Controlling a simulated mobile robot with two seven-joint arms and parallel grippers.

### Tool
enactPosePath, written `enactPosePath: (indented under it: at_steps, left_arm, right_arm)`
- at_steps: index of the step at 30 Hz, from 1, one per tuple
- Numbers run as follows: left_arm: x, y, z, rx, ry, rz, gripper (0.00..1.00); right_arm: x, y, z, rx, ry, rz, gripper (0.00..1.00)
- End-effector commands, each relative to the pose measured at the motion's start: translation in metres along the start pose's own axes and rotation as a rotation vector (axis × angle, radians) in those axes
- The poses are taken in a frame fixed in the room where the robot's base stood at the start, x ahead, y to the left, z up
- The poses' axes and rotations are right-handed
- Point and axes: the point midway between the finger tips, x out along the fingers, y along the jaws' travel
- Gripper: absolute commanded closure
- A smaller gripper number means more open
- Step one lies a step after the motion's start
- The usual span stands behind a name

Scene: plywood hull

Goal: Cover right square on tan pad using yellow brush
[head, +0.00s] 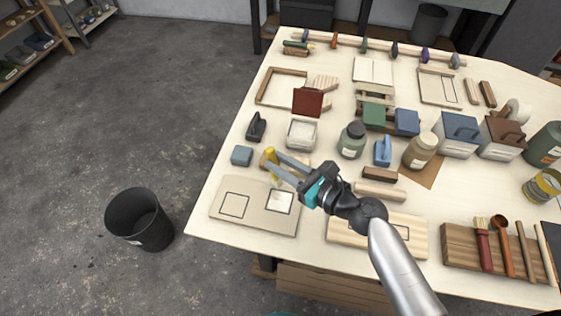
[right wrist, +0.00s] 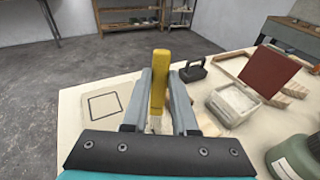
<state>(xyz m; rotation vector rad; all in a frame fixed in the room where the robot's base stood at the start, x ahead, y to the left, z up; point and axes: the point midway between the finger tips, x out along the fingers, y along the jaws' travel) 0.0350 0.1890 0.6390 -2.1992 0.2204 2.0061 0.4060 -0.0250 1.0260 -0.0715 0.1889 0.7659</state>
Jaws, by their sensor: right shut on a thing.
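The tan pad (head: 254,225) lies at the near left of the table. Its left square (head: 234,205) is a dark outline with tan inside; it also shows in the right wrist view (right wrist: 103,107). Its right square (head: 280,201) looks whitish inside, paler than the pad. My right gripper (head: 275,168) is shut on the yellow brush (head: 271,160), at the pad's far right edge near the right square. In the right wrist view the brush (right wrist: 159,85) stands upright between the fingers, its pale bristles low down. Bristle contact with the pad cannot be told. My left gripper is out of view.
A white-filled tray (head: 301,134) stands beyond the brush. A blue block (head: 242,155) and black handled tool (head: 256,127) are left of it. A green jar (head: 352,140) stands to the right. A pale board (head: 405,238) lies right of the pad. A black bin (head: 139,218) stands on the floor.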

Motion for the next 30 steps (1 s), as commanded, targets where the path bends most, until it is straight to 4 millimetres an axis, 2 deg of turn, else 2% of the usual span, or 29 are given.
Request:
enactPosePath:
  at_steps: [12,30]
  left_arm:
    - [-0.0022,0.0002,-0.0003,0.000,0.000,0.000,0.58]
    - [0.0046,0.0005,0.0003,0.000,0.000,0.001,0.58]
  right_arm:
    - [-0.0059,-0.0002,-0.0009,0.000,0.000,0.000,1.00]
    - [-0.0040,-0.0002,-0.0090,0.000,-0.001,0.000,1.00]
